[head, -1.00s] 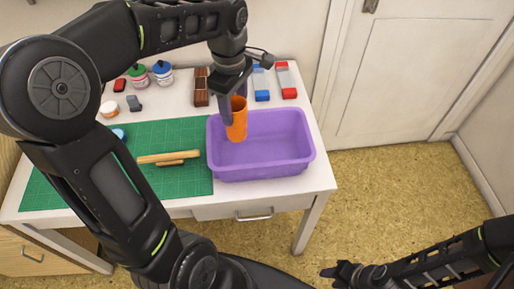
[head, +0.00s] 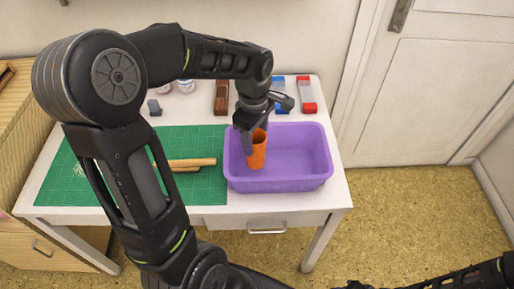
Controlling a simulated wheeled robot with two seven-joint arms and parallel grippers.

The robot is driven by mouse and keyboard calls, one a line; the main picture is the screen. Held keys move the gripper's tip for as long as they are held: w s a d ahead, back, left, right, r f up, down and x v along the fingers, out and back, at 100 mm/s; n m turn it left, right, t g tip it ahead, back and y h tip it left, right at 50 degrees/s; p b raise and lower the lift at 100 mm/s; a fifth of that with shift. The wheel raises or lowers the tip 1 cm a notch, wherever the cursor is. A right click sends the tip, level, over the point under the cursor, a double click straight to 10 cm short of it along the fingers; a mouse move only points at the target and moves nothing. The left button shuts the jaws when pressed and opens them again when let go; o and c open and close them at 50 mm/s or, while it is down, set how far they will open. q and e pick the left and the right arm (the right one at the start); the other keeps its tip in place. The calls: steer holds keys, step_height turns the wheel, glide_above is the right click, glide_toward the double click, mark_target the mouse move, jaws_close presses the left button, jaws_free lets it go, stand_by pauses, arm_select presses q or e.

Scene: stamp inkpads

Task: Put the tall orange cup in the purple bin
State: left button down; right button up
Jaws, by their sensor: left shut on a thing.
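The tall orange cup (head: 258,152) is upright, inside the outline of the purple bin (head: 305,180) towards its left side. My left gripper (head: 256,134) comes down from above and is shut on the cup at its upper part. Whether the cup's base touches the bin floor I cannot tell. The purple bin stands on the right part of the white table, and no other thing shows in it. My right arm shows at the bottom right edge, and its gripper (head: 355,285) is mostly cut off by the frame.
A green cutting mat (head: 100,190) with wooden rods (head: 192,163) lies left of the bin. Behind stand a brown block (head: 221,98), a blue-and-grey block (head: 280,97) and a red-and-grey block (head: 306,95). The table's right edge is close to the bin.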

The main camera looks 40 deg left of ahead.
arm_select(q)
steer(key=shift+f, duration=1.95)
steer(key=shift+f, duration=0.2)
steer(key=c, duration=0.6)
jaws_free()
steer(key=shift+o, duration=0.2)
steer(key=shift+r, duration=0.15)
step_height(320, 180, up, 12)
steer(key=shift+s, duration=0.2)
